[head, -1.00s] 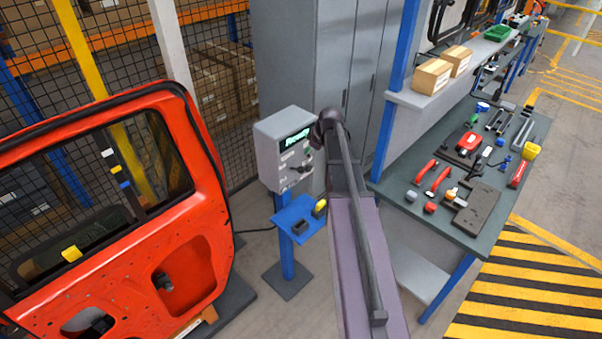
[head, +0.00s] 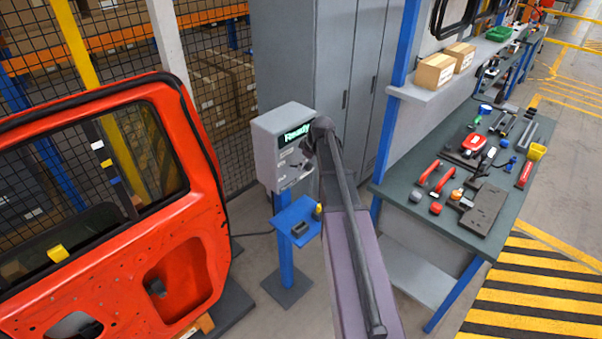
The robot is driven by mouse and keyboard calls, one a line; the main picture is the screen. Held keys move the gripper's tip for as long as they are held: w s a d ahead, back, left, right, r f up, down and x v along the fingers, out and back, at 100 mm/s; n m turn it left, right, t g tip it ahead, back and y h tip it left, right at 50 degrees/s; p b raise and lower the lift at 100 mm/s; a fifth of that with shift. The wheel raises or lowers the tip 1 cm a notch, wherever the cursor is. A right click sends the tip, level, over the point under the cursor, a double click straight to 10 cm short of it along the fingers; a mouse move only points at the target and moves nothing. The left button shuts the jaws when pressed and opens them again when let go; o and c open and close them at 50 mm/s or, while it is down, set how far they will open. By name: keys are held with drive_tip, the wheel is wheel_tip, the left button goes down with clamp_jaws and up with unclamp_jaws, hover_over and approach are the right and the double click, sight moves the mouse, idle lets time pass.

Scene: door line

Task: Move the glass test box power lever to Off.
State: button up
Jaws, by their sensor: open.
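The glass test box (head: 265,155) is a grey box on a blue post, with a lit green display reading "Ready" (head: 296,134). Its front carries small controls below the display. The power lever cannot be made out clearly; my gripper and wrist cover part of the box's right side. My gripper (head: 303,163) is small and dark at the far end of my arm, right at the front of the box. Its fingers look open, with nothing seen between them. Whether they touch the lever cannot be told.
A blue shelf (head: 297,222) with a dark and a yellow item is below the box. A red door (head: 185,245) stands at the left. A grey cabinet (head: 330,70) is behind. A workbench (head: 400,187) with several tools is at the right.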

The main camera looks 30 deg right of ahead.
drive_tip(key=shift+b+x, duration=1.55)
drive_tip(key=shift+x, duration=0.45)
clamp_jaws()
